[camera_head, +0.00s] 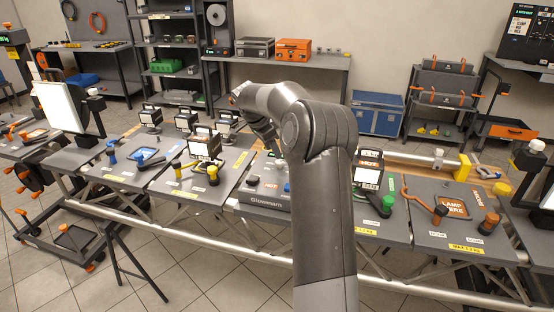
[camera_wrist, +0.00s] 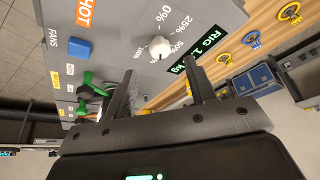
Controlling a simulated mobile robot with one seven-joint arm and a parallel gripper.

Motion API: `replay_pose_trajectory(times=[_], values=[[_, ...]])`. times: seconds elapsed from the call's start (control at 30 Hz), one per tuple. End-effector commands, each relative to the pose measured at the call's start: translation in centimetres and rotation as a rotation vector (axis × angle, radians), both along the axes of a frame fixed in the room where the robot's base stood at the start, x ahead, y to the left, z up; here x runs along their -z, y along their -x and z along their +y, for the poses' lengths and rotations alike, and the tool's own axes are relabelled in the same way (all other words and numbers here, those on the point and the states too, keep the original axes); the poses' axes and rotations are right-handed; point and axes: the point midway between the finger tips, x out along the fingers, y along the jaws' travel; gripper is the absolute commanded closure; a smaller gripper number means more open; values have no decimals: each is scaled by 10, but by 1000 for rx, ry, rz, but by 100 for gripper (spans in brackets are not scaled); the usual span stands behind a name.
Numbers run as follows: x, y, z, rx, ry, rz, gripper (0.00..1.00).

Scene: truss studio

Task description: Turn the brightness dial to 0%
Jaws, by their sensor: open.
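The brightness dial (camera_wrist: 160,47) is a small white round knob on a grey panel (camera_wrist: 115,35) in the wrist view. Printed marks including 0% and 25% stand around it; I cannot tell which mark it points to. My gripper (camera_wrist: 157,66) is open, with its two dark fingers on either side of the dial's picture position. The dial shows between and just beyond the fingertips; I cannot tell whether they touch it. In the head view my arm covers the dial and the gripper's fingertips.
A blue button (camera_wrist: 79,47) by the FANS label and an orange HOT label (camera_wrist: 84,12) are on the same panel. A black display with green text (camera_wrist: 196,52) lies right of the dial. In the head view, several lamps and tools crowd the long bench beside my arm.

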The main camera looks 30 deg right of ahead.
Motion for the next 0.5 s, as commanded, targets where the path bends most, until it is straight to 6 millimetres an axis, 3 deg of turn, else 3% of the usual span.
replay_pose_trajectory(times=[0.2, 0.5], values=[[36, 0, -15, -1, -2, 0, 49], [53, 0, -21, -2, 0, -1, 49]])
